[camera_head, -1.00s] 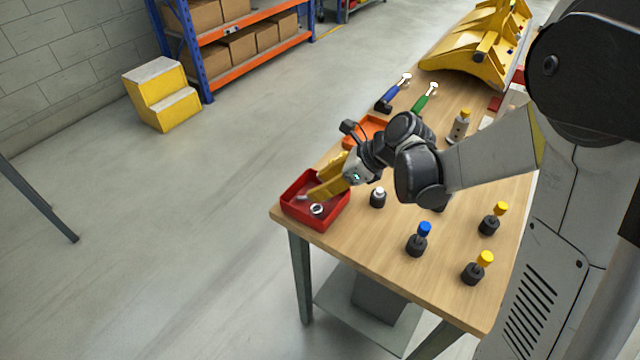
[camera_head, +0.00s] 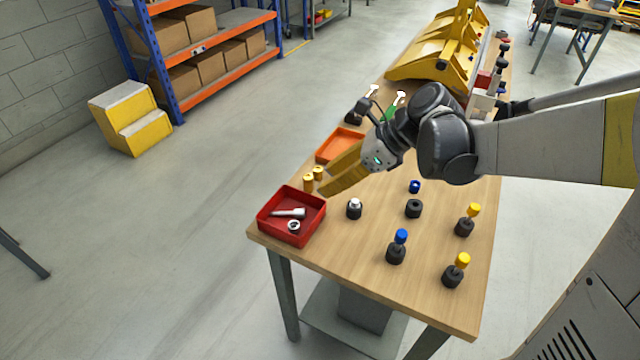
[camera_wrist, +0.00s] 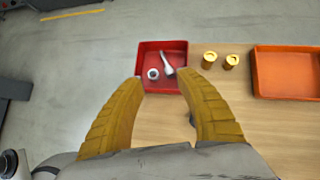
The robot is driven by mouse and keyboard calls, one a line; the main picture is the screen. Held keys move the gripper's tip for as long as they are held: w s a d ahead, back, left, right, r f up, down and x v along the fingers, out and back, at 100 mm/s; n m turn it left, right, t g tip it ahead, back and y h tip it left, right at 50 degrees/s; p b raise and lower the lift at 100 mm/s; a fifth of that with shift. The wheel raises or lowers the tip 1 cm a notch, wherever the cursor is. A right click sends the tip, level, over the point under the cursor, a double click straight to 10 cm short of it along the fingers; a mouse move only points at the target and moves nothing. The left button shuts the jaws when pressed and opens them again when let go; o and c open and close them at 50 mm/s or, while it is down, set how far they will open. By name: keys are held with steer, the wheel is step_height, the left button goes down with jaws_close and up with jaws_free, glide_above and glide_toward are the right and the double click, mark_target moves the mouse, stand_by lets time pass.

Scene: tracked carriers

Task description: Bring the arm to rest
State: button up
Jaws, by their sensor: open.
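My gripper (camera_head: 322,186) has yellow fingers and is open and empty above the wooden table (camera_head: 350,265). It stands to the right of the red tray (camera_head: 262,222) and above the table top. In the wrist view the two fingers (camera_wrist: 165,98) are spread wide, with the red tray (camera_wrist: 183,50) beyond them. The tray holds a silver bolt-like part (camera_head: 290,212) and a silver ring (camera_head: 293,226). My arm reaches in from the right and hides part of the table behind it.
Two yellow pieces (camera_head: 313,177) and an orange tray (camera_head: 330,147) stand near the fingers. Black holders with a silver top (camera_head: 354,208), a blue top (camera_head: 398,246) and yellow tops (camera_head: 457,270) stand on the table. A large yellow bucket (camera_head: 430,55) lies at the far end.

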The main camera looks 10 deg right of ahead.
stand_by(0.6)
steer(key=s+d+r+n+t+h, duration=0.1)
steer(key=s+d+n+t+h, duration=0.1)
steer(key=s+n, duration=0.5)
steer(key=s+d+r+n+t+h, duration=0.1)
steer(key=s+d+n+h, duration=0.4)
steer(key=n, duration=1.1)
steer(key=s+t+h, duration=0.1)
steer(key=s, duration=0.2)
steer(key=shift+d, duration=0.25)
steer(key=shift+d, duration=0.1)
